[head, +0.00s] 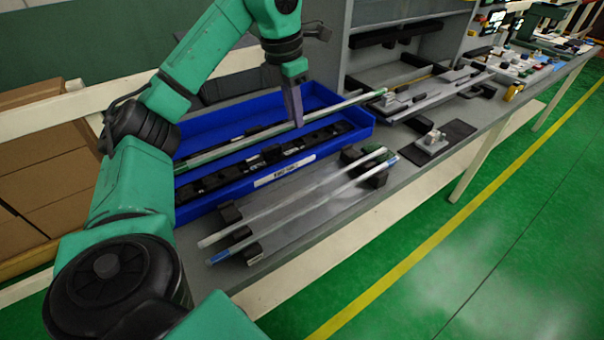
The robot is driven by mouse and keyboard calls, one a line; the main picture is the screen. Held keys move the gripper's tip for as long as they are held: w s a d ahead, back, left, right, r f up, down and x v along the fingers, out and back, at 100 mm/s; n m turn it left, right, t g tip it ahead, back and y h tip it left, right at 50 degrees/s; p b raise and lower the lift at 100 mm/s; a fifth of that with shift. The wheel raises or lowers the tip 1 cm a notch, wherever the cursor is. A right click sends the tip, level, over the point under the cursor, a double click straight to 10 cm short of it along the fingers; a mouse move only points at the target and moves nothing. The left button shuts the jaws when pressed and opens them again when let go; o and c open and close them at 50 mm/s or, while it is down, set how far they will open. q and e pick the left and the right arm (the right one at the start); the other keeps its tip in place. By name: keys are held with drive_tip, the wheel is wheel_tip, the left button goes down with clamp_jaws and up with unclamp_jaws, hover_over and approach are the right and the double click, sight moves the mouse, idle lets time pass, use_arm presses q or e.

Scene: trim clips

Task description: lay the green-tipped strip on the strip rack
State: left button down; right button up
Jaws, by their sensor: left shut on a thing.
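My left gripper (296,122) points down over the blue tray and is shut on a long pale strip (250,138). The strip has greenish colouring toward its ends and slants from the tray's left side up to the right, beyond the tray's far right corner. Whether it still touches the tray is unclear. The strip rack, made of black notched blocks (230,212), stands in front of the tray. Two strips lie across it: a pale one (285,201) with a greenish right end, and a blue-tipped one (310,207) nearest the bench edge. The rearmost blocks look empty. My right gripper is out of view.
The blue tray (262,179) holds black parts. A grey fixture (432,139) on a dark pad and a long grey plate (440,95) stand to the right. Cardboard boxes (40,160) are at left. The bench's front edge borders the green floor.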

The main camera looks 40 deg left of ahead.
sight(287, 124)
use_arm(q)
wheel_tip(287, 124, down, 17)
drive_tip(key=shift+w+r, duration=0.1)
drive_tip(key=shift+w, duration=0.05)
drive_tip(key=c, duration=0.9)
unclamp_jaws()
drive_tip(key=shift+b, duration=0.35)
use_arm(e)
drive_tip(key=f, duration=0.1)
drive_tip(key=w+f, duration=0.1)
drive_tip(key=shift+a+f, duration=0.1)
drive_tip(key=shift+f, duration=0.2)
use_arm(q)
drive_tip(key=shift+o, duration=0.2)
drive_tip(key=shift+r, duration=0.15)
drive_tip(key=r, duration=0.4)
drive_tip(key=s+r, duration=0.1)
drive_tip(key=r, duration=0.6)
drive_tip(key=shift+s+a+r, duration=0.25)
drive_tip(key=shift+s+r, duration=0.1)
drive_tip(key=shift+s, duration=0.05)
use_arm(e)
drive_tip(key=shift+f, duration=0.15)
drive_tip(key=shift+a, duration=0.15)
